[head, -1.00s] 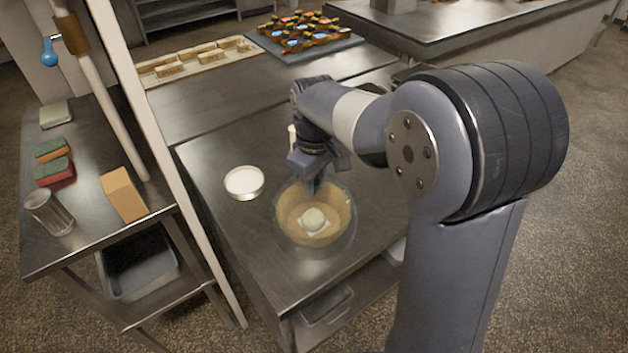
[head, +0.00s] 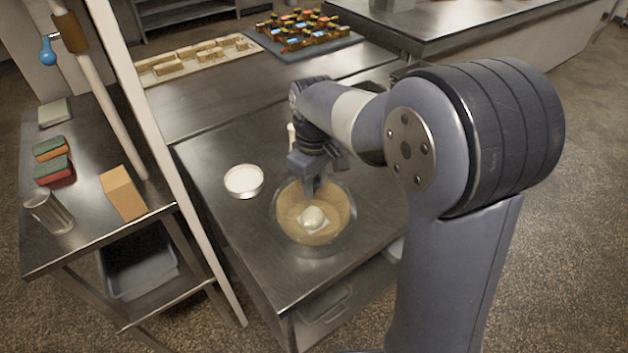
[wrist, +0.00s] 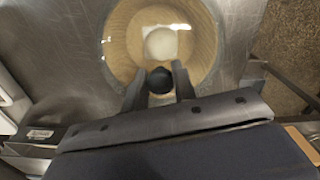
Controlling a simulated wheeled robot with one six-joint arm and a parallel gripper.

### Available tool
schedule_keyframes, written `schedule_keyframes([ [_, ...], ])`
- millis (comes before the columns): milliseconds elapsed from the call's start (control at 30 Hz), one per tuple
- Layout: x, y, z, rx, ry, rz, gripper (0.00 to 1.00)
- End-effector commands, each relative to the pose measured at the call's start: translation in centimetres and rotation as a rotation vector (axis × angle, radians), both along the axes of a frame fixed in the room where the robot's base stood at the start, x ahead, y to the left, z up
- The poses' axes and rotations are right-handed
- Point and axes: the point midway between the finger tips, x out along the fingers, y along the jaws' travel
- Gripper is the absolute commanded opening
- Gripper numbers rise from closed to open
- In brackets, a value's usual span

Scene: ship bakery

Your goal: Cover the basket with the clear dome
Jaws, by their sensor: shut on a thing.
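The basket (head: 290,226) is a round tan bowl on the steel table, with a pale round ball on a white square inside it. The clear dome (head: 346,236) shows as a faint transparent rim around and over the basket; whether it rests on the table is hard to tell. My gripper (head: 314,190) points down above the basket's far part. In the wrist view my gripper (wrist: 160,88) is shut on the dome's dark round knob (wrist: 160,80), with the basket (wrist: 122,45) seen through the dome.
A small white-filled bowl (head: 244,181) stands left of the basket. A pale upright post (head: 180,190) rises along the table's left edge. A side table (head: 90,230) beyond it holds sponges and a glass. Bare steel lies behind the small bowl.

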Motion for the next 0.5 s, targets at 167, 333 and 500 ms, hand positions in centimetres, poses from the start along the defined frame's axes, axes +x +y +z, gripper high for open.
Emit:
schedule_keyframes([
  [167, 0.02, 0.01, 0.03, 0.001, -0.001, 0.000, 0.29],
  [333, 0.02, 0.01, 0.03, 0.001, -0.001, 0.000, 0.43],
  [500, 0.01, 0.00, 0.02, 0.001, -0.001, 0.000, 0.51],
])
